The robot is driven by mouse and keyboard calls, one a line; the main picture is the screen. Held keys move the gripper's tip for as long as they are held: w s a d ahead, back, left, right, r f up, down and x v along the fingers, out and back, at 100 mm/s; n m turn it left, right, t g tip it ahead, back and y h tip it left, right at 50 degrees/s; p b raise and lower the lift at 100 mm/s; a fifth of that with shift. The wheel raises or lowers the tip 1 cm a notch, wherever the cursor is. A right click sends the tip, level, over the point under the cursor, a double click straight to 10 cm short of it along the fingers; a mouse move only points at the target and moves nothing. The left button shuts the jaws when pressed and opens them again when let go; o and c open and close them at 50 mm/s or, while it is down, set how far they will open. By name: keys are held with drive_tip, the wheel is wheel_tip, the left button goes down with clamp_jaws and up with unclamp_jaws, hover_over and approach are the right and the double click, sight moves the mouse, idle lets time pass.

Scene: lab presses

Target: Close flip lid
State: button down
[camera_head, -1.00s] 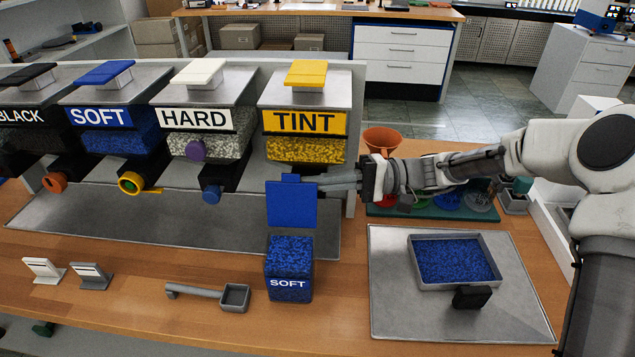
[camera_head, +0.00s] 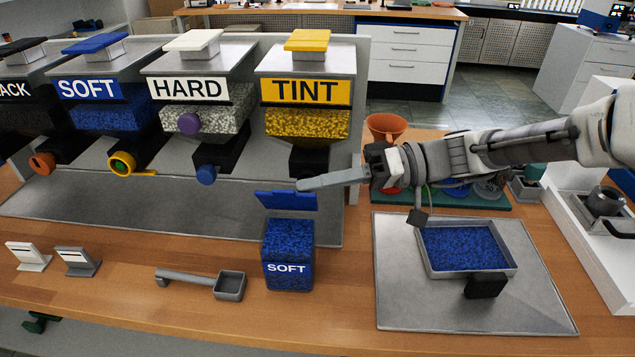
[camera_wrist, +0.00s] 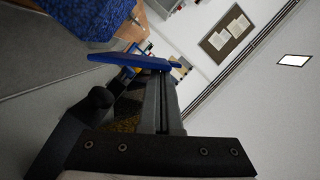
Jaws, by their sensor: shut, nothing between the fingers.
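The SOFT container (camera_head: 288,256) stands on the table, filled with blue granules. Its blue flip lid (camera_head: 286,201) is hinged at the back and tilted partway over the container, leaving a gap above the rim. My gripper (camera_head: 303,185) is shut and empty, with its fingertips at the upper right side of the lid; whether they touch it I cannot tell. In the wrist view the lid (camera_wrist: 128,62) shows as a blue strip beyond the fingers, and the container's blue granules (camera_wrist: 92,14) show at the upper left.
A grey scoop (camera_head: 229,286) lies left of the container. A tray of blue granules (camera_head: 432,272) rests on a metal plate at right. The TINT dispenser (camera_head: 306,91) hangs behind the lid. An orange funnel (camera_head: 385,127) stands behind my gripper.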

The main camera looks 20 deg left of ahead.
drive_tip(key=s+d+f+n+t+b, duration=0.1)
drive_tip(key=s+f+n+t+b, duration=0.2)
drive_tip(key=s+f+n+b, duration=0.2)
drive_tip(key=n+b, duration=0.2)
drive_tip(key=b, duration=0.2)
drive_tip(key=shift+d+f+n, duration=0.25)
drive_tip(key=shift+d+n, duration=0.15)
drive_tip(key=shift+s+f+b, duration=0.1)
drive_tip(key=shift+b, duration=0.3)
drive_tip(key=shift+d, duration=0.1)
